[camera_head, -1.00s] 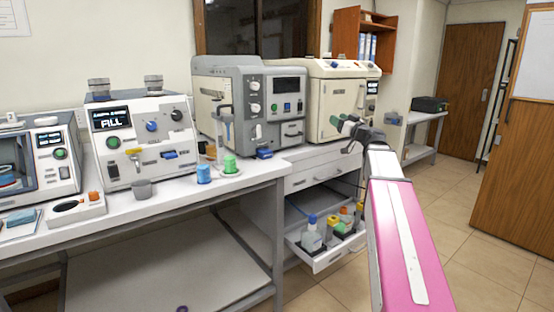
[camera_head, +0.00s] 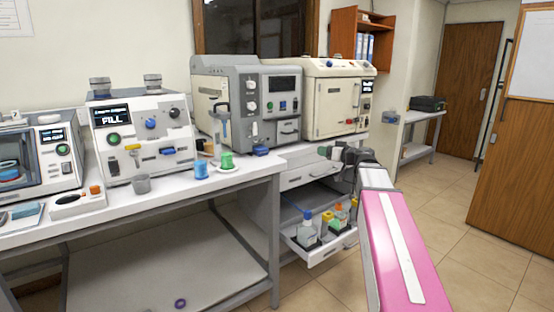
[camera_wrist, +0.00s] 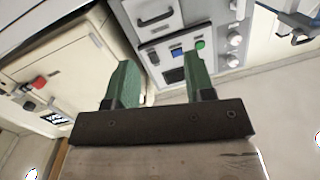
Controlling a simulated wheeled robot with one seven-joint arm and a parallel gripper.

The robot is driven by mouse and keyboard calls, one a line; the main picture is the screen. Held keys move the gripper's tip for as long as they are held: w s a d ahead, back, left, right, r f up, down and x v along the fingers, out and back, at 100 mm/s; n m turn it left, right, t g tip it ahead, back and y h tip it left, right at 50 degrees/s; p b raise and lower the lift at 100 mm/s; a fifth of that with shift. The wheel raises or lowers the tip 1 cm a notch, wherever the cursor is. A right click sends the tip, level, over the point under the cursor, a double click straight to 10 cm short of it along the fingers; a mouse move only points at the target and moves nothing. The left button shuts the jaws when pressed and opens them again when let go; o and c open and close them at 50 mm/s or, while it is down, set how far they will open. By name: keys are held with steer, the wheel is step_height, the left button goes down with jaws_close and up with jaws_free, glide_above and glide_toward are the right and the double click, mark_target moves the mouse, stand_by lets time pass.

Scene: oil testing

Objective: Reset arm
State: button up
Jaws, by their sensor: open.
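My gripper (camera_head: 330,152) is at the end of my pink and white arm, in front of the beige machine at the bench's right end in the head view. In the wrist view its two green fingers (camera_wrist: 156,85) stand wide apart with nothing between them. Beyond them the wrist view shows the grey machine's front panel (camera_wrist: 180,50) and, at left, the beige machine (camera_wrist: 60,60). The fingers appear apart from both machines.
The bench (camera_head: 150,208) carries a FILL machine (camera_head: 145,135), the grey machine (camera_head: 245,105), and blue (camera_head: 201,169) and green (camera_head: 227,160) cups. Below my gripper, an open drawer (camera_head: 330,252) holds several bottles. A purple ring (camera_head: 180,303) lies low. Floor at right is clear.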

steer(key=s+a+f+m+g+h, duration=0.1)
steer(key=s+a+f+g, duration=0.15)
steer(key=f, duration=0.45)
steer(key=s+a+f+g+h, duration=0.1)
steer(key=s+f+g, duration=0.15)
steer(key=f, duration=0.45)
steer(key=s+d+f+m+g+h, duration=0.2)
steer(key=s+f+m+g+h, duration=0.3)
steer(key=s+f, duration=1.6)
step_height(320, 180, down, 4)
steer(key=g+h, duration=0.2)
steer(key=h, duration=0.2)
steer(key=shift+s+d+r+m+g+h, duration=0.2)
steer(key=shift+s+m+g+h, duration=0.1)
steer(key=shift+g, duration=0.1)
